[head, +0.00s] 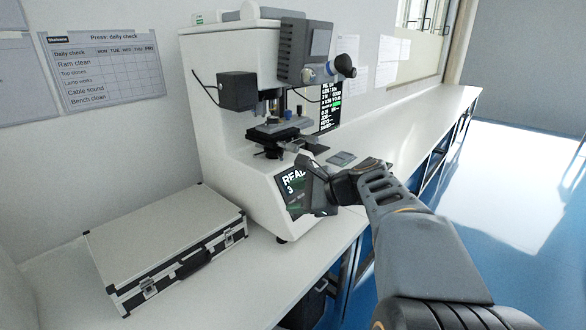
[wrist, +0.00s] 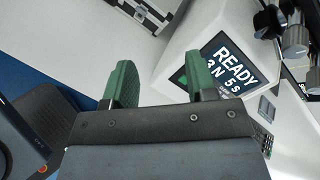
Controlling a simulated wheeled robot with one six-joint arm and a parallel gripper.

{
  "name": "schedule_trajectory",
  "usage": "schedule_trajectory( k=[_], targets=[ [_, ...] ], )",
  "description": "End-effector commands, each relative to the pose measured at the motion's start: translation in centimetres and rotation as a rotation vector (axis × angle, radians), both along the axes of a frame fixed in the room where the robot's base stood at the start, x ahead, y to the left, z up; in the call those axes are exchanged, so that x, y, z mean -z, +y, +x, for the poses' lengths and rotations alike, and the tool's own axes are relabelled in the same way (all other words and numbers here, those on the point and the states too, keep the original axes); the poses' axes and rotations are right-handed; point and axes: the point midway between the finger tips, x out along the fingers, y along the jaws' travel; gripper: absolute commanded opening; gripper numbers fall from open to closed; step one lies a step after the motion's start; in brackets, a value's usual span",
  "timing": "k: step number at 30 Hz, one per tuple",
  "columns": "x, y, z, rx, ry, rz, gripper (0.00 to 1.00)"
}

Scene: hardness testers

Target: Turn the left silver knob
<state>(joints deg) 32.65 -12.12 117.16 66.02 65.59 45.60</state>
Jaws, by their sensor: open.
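The white hardness tester (head: 222,100) stands on the bench, with its stage in the middle. Silver knobs (head: 294,147) stick out below the stage on the front right. In the wrist view a silver knob (wrist: 295,40) shows at the upper right, with another silver knob (wrist: 314,76) partly cut off by the edge. I cannot tell for sure which is the left one. My gripper (wrist: 161,82) is open and empty, its green fingers apart. In the head view my gripper (head: 318,187) is in front of the tester's lower screen, below and right of the knobs, apart from them.
A lit READY screen (head: 295,190) sits low on the tester, partly hidden by my gripper. A silver case (head: 165,240) lies at the left. A small grey device (head: 342,158) lies on the bench behind my gripper. The bench's far right is clear.

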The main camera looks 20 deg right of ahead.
Motion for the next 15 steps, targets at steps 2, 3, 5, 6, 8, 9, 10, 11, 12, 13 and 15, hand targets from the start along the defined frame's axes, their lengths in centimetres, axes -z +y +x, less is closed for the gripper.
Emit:
schedule_trajectory(
  k=[2,3,5,6,8,9,10,11,12,13,15],
  targets=[
    [-0.3,-3.4,1.4,0.131,-0.033,0.196,0.52],
    [-1.1,-4.8,1.8,0.179,-0.051,0.284,0.52],
    [-2.1,-6.7,2.2,0.235,-0.078,0.399,0.52],
    [-2.7,-7.9,2.3,0.263,-0.096,0.461,0.52],
    [-3.5,-9.3,2.5,0.295,-0.118,0.538,0.52],
    [-3.9,-9.9,2.5,0.307,-0.129,0.578,0.52],
    [-4.2,-10.4,2.6,0.316,-0.137,0.604,0.52],
    [-4.4,-10.7,2.7,0.322,-0.144,0.622,0.52],
    [-4.6,-10.9,2.9,0.327,-0.15,0.641,0.52],
    [-4.8,-11.0,3.1,0.33,-0.153,0.651,0.52],
    [-5.0,-10.9,3.8,0.333,-0.157,0.665,0.52]
  ],
)
